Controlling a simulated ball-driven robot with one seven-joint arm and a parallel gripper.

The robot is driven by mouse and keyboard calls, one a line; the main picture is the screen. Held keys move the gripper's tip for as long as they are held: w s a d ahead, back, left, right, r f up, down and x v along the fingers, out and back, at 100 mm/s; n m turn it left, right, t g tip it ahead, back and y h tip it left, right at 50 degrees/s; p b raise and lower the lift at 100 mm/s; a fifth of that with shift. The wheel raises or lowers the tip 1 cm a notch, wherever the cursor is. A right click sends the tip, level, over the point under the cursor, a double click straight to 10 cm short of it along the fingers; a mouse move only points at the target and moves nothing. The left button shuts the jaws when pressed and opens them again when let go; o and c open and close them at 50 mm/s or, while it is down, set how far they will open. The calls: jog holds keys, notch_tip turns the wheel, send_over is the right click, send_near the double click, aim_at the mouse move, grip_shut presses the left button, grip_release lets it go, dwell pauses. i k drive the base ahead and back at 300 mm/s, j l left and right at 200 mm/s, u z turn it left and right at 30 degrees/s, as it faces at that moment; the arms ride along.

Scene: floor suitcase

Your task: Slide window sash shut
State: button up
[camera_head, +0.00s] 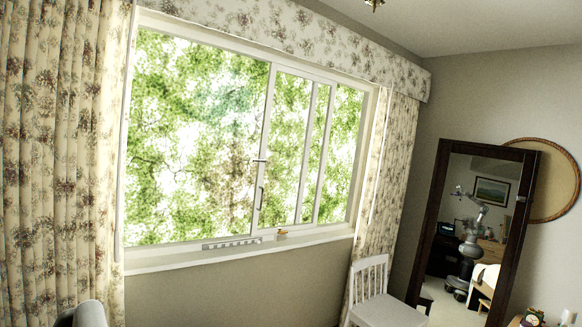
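The white-framed sliding window (200,251) fills the wall between the curtains. An upright sash stile (266,150) stands right of its middle, with a dark pull handle (261,198) and a small latch above it. Two more thin uprights stand farther right, so panes seem to overlap there. A wide span lies left of the handle stile; I cannot tell if it holds glass. My gripper is not directly in view. A grey rounded shape (85,314) at the bottom left is cut off and unclear. My own body shows small in the mirror.
A floral curtain (55,160) hangs at left, another (392,170) at right. A long slotted strip (230,243) and a small orange item (282,233) sit at the sill. A white chair (370,275) stands below right, beside a dark-framed mirror (436,190).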

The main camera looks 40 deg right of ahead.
aim_at(257, 205)
jog(key=i+z, duration=0.1)
jog(key=z, duration=0.4)
jog(key=i+l+z, duration=0.1)
jog(key=i+z, duration=0.25)
jog(key=i, duration=0.15)
jog(key=i+j+z, duration=0.1)
jog(key=i+z, duration=0.2)
jog(key=i, duration=0.2)
jog(key=i+j+z, duration=0.15)
jog(key=i+z, duration=0.2)
jog(key=i, duration=0.15)
jog(key=i+l+z, duration=0.15)
jog(key=i+z, duration=0.6)
jog(key=i+j+z, duration=0.15)
jog(key=i+z, duration=0.2)
jog(key=i, duration=0.15)
jog(key=i+u, duration=0.3)
jog(key=i, duration=0.3)
jog(key=i+l+u, duration=0.2)
jog(key=i+u, duration=0.15)
jog(key=i, duration=0.25)
jog(key=i+j+u, duration=0.2)
jog(key=i+u, duration=0.85)
jog(key=u, duration=0.15)
jog(key=i+l+u, duration=0.1)
jog(key=i+u, duration=0.3)
